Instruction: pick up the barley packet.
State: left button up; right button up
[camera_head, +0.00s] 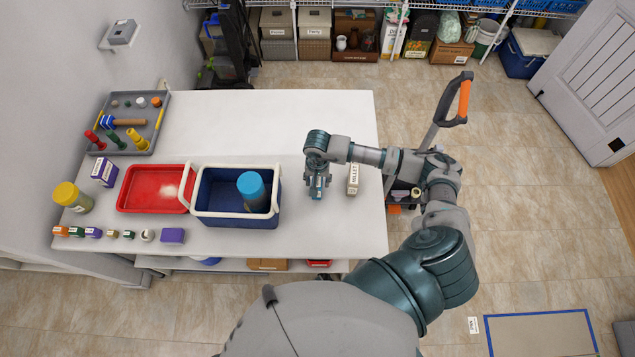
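My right gripper (318,191) points down over the white table, right of the blue bin. Its fingers are small and seen from above, so I cannot tell whether they are open or shut. A narrow pale packet (353,179) stands or lies just right of it, apart from the fingers. Its label seems to read "millet", but the print is small. No packet is legibly marked barley; one may be hidden under the gripper. My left gripper is out of view.
A blue bin (237,220) with a blue-capped container (251,188) stands beside a red tray (128,207). A grey tool tray (139,142) is at the back left. Small boxes and a yellow-lidded jar (72,197) line the front left. The table's back right is clear.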

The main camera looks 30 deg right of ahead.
grip_shut()
jog(key=shift+r, duration=0.1)
